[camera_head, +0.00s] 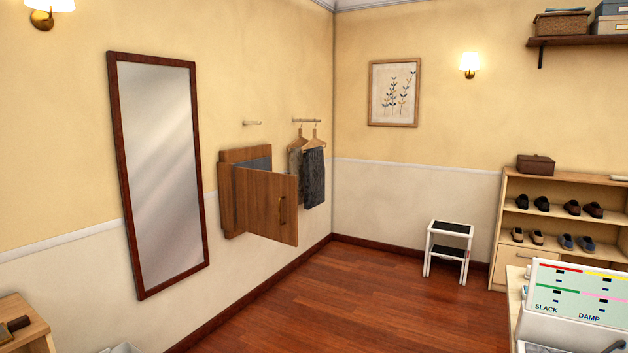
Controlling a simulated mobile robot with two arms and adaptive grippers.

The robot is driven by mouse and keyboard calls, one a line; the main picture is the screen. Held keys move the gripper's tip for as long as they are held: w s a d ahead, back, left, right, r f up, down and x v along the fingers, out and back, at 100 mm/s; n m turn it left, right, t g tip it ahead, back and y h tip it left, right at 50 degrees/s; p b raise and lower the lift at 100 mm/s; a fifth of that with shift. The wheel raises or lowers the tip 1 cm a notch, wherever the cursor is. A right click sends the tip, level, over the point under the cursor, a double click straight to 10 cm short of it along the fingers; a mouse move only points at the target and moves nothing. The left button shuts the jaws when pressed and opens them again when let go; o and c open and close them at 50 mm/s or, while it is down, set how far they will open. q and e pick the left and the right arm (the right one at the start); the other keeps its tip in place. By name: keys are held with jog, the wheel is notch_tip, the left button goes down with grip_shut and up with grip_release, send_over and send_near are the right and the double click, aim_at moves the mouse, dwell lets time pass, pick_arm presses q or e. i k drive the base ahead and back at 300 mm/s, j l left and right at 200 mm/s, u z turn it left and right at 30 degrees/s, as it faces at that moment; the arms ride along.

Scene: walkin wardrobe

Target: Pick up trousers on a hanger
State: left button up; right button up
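Dark grey trousers (314,180) hang folded over a wooden hanger (314,144) on a short wall rail (307,121) near the room's corner. A second hanger (299,142) hangs just left of it, with a lighter greyish garment (295,163) partly hidden behind the dark trousers and the cabinet door. The trousers are across the room, beyond open floor. Neither of my grippers shows in the head view.
A wall cabinet (232,156) has its wooden door (265,203) swung open, jutting out left of the trousers. A tall mirror (160,180) leans at left. A step stool (449,250) and shoe shelf (508,215) stand at right. A white labelled box (575,312) sits front right. The middle floor (350,300) is clear.

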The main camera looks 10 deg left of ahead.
aim_at(313, 167)
jog(key=i+j+u, duration=0.1)
jog(key=i, duration=0.6)
jog(key=i+j+u, duration=0.1)
jog(key=i, duration=0.55)
jog(key=i+l+z, duration=0.25)
jog(key=i, duration=0.45)
jog(key=i+j+z, duration=0.1)
jog(key=i+z, duration=0.2)
jog(key=i, duration=0.4)
jog(key=i+j+z, duration=0.25)
jog(key=i, duration=0.5)
jog(key=i+j+u, duration=0.1)
jog(key=i+u, duration=0.15)
jog(key=i, duration=0.35)
jog(key=i+u, duration=0.2)
jog(key=i, duration=0.35)
jog(key=i+l+u, duration=0.25)
jog(key=i, duration=0.35)
jog(key=i+l+u, duration=0.25)
jog(key=i, duration=0.3)
jog(key=j, duration=0.1)
